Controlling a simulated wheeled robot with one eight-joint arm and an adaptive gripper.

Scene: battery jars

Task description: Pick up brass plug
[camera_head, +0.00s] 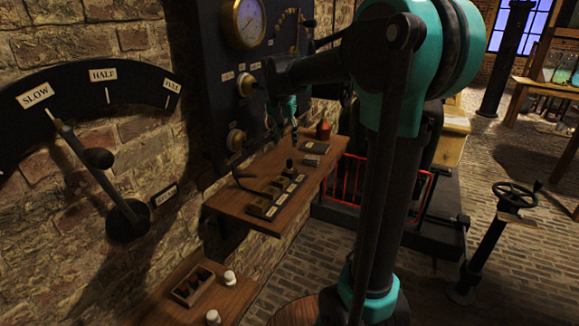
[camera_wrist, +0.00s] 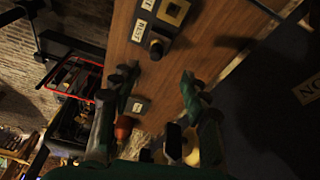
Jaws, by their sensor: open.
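A plug with a black knob (camera_head: 289,163) stands upright at the far end of the labelled block row on the wooden shelf (camera_head: 325,178). I take it for the brass plug; its brass is not clearly visible. In the wrist view the black knob (camera_wrist: 157,46) is beyond my fingertips, between their lines. My gripper (camera_head: 289,125) points down above the shelf, over the plug. In the wrist view my gripper (camera_wrist: 160,80) has its two fingers wide apart with nothing between the tips. It appears apart from the knob.
The labelled block row (camera_head: 276,197) has square sockets. The dark gauge panel (camera_head: 215,60) is close behind my gripper. A lower shelf holds a small wooden box (camera_head: 199,285).

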